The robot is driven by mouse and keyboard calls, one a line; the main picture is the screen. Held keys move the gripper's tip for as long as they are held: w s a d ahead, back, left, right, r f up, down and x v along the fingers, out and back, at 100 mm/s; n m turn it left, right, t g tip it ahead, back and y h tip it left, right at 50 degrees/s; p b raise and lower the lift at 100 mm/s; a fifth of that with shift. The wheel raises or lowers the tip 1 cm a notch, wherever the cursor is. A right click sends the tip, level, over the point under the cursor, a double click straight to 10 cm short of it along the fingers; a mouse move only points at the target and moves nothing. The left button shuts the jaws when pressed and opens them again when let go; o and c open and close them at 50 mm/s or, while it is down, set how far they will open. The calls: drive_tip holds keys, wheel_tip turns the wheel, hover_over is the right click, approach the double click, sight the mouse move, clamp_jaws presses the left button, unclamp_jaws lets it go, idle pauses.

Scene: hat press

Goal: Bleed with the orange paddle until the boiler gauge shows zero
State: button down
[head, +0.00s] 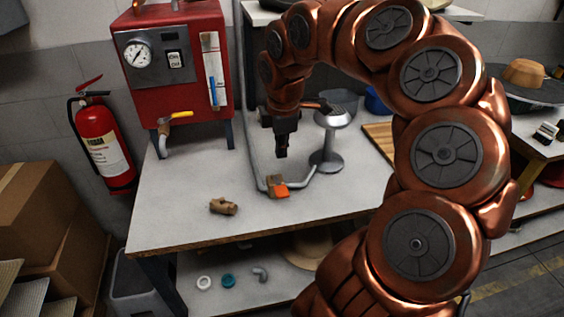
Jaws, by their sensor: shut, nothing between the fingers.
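The red boiler (176,75) stands at the back left of the table. Its round white gauge (138,54) has a dark needle, but the reading is too small to tell. The orange paddle (279,187) sits on a valve in the grey pipe near the middle of the table. My gripper (281,153) points down, shut and empty, above and apart from the paddle. A yellow-handled valve (178,116) is at the boiler's lower left, and a sight glass (211,70) is on its front.
A metal steam stand (328,140) rises just right of my gripper. A loose brass fitting (223,207) lies near the table's (180,205) front edge. A fire extinguisher (103,143) and cardboard boxes (60,220) are at left. The table's left part is mostly clear.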

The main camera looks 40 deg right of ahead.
drive_tip(key=shift+r, duration=1.1)
drive_tip(key=s+a+m+g+p, duration=0.1)
drive_tip(key=s+a+m, duration=0.1)
drive_tip(key=s+a, duration=0.35)
drive_tip(key=s+a+m+p, duration=0.1)
drive_tip(key=s+a, duration=0.1)
drive_tip(key=a, duration=0.6)
drive_tip(key=s+a+f+m+g+p, duration=0.1)
drive_tip(key=s+a+f+m, duration=0.1)
drive_tip(key=s+a+m, duration=0.2)
drive_tip(key=s+a+f+m+g, duration=0.1)
drive_tip(key=s+a+f+m, duration=0.2)
drive_tip(key=s, duration=0.7)
drive_tip(key=shift+a+f+m+y+p, duration=0.35)
drive_tip(key=shift+a+m, duration=0.2)
drive_tip(key=shift+m, duration=0.65)
drive_tip(key=shift+s+d, duration=0.1)
